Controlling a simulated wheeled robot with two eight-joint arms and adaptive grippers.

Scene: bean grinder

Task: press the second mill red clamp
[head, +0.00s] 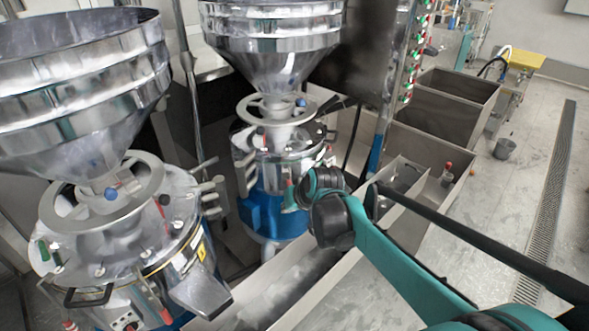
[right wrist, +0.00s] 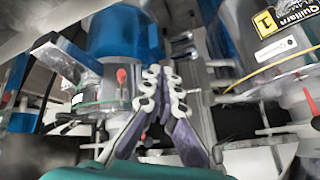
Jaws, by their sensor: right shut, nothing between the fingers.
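The second mill (head: 283,150), with a steel hopper and blue base, stands in the middle of the head view. Small red parts show on its steel body, one of them a red clamp (head: 327,151) at its right side. In the right wrist view a red-tipped clamp (right wrist: 121,77) shows left of my fingers, beside a blue body. My right gripper (right wrist: 162,78) is shut and empty, with a small visible gap to that clamp. In the head view my right wrist is in front of the second mill's lower right side and hides part of it. My left gripper is not in view.
The first mill (head: 110,225) stands close at the left, with its own red handle (head: 158,303). Another red-tipped handle (right wrist: 309,99) shows at the right of the wrist view. Steel bins (head: 455,90) stand behind at the right. Open floor (head: 520,190) lies farther right.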

